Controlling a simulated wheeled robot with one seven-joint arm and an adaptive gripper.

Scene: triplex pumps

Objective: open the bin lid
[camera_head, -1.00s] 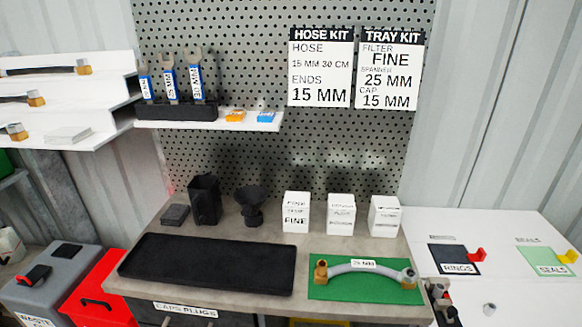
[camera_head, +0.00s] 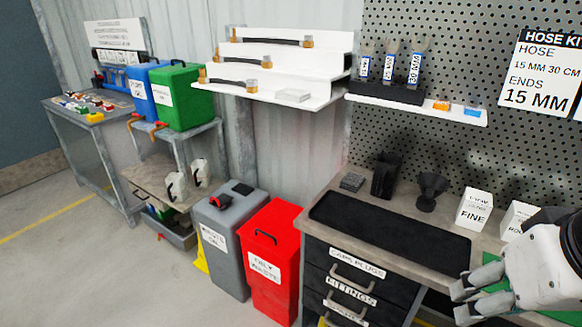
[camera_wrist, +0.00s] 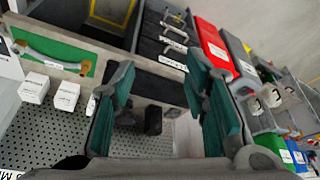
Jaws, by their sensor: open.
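A red bin (camera_head: 271,262) with a shut lid (camera_head: 267,228) and a black handle stands on the floor left of the workbench. A grey bin (camera_head: 226,250), lid shut with dark parts on top, stands just left of it. Both also show in the wrist view, the red bin (camera_wrist: 212,50) and the grey bin (camera_wrist: 238,55). My gripper (camera_head: 470,292) is at the lower right, over the right part of the workbench, well apart from both bins. In the wrist view its two green-padded fingers (camera_wrist: 162,105) are apart, with nothing held between them.
The workbench (camera_head: 322,237) carries a black tray (camera_head: 390,229), dark containers and white boxes; drawers are below. Shelves with hoses (camera_head: 285,80) hang above the bins. Blue (camera_head: 140,88) and green (camera_head: 184,97) bins stand on a rack. Floor in front of the bins looks clear.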

